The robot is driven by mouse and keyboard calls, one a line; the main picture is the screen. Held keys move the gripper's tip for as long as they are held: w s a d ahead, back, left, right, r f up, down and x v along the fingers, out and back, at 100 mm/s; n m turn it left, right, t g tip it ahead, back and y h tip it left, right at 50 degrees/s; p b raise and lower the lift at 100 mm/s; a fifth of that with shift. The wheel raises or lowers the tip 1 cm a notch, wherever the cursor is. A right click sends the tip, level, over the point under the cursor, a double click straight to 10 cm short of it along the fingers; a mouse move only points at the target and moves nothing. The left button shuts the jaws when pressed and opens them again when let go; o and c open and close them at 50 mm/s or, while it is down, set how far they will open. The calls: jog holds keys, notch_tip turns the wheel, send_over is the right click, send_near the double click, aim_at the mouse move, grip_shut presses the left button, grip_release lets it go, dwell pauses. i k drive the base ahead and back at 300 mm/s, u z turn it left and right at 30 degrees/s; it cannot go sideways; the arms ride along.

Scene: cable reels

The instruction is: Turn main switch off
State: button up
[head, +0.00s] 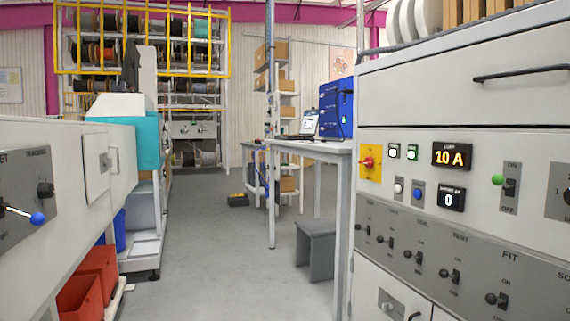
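A red rotary switch (367,162) on a yellow plate (371,172) is at the left end of the grey control panel (470,146) on the right. It looks like a main switch, but I cannot read a label on it. Its red grip lies roughly sideways; its exact setting is too small to tell. Further right on the panel, a lever with a green ball (497,180) stands at a plate (511,187) marked ON above and OFF below. The ball is nearer the ON end. My gripper is not in view.
A lit display (452,156) reads 10 A; another (451,199) reads 0. Several toggles line the lower strip (438,252). A grey stool (316,249) and table (312,147) stand beyond the panel. A machine with a blue-ball lever (37,218) is left.

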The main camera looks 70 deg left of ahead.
aim_at(366, 162)
jog(key=u, duration=2.5)
jog(key=i, duration=1.75)
jog(key=z, duration=0.15)
